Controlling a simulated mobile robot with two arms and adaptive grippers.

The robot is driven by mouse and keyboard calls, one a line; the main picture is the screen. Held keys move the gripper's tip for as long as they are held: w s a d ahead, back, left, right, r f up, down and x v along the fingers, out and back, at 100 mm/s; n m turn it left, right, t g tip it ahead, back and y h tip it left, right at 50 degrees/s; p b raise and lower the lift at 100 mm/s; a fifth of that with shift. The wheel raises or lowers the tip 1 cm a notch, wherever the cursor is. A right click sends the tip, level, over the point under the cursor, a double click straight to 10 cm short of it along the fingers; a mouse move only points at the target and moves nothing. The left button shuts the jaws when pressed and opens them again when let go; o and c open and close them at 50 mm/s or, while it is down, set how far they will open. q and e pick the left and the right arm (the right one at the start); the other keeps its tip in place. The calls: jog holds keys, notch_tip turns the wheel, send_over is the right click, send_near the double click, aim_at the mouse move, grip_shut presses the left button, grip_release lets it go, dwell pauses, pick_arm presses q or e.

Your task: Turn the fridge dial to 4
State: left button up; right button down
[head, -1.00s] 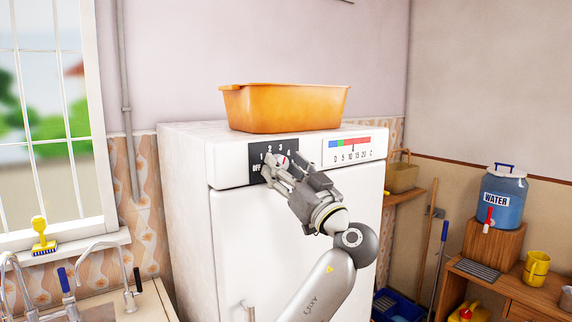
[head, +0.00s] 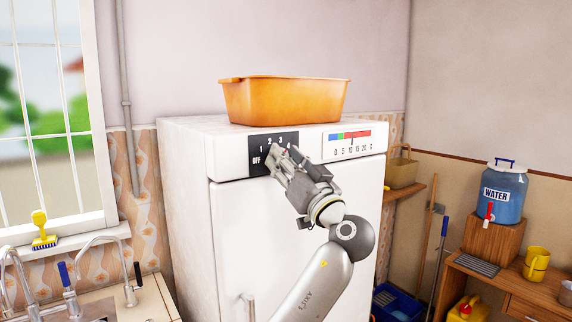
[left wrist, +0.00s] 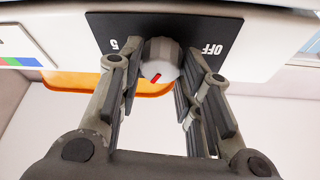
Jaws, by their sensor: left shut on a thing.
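The fridge dial (left wrist: 162,62) is a pale round knob with a red mark, on a black panel (head: 262,143) at the fridge's upper front. The red mark points roughly toward the fridge top; the exact number is unclear. My left gripper (head: 281,165) is at the panel, its fingers on both sides of the knob and shut on it. They hide most of the dial in the head view. My right gripper is not in view.
An orange basin (head: 285,100) stands on the white fridge (head: 185,190). A temperature scale (head: 350,145) is right of the dial. A sink with taps is at lower left, and a blue water container (head: 503,190) stands at right.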

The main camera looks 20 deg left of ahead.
pick_arm(q)
jog(key=shift+s+m+t+h+p, duration=0.1)
jog(key=shift+m+t+h+p, duration=0.4)
jog(key=shift+m, duration=1)
jog(key=shift+w+m+t+h+p, duration=0.15)
jog(key=shift+m+h, duration=0.7)
jog(key=shift+m, duration=0.65)
jog(key=shift+s+m+t+h+p, duration=0.3)
jog(key=shift+m+h, duration=0.35)
jog(key=shift+m, duration=0.85)
jog(key=shift+w, duration=0.15)
jog(key=o, duration=1)
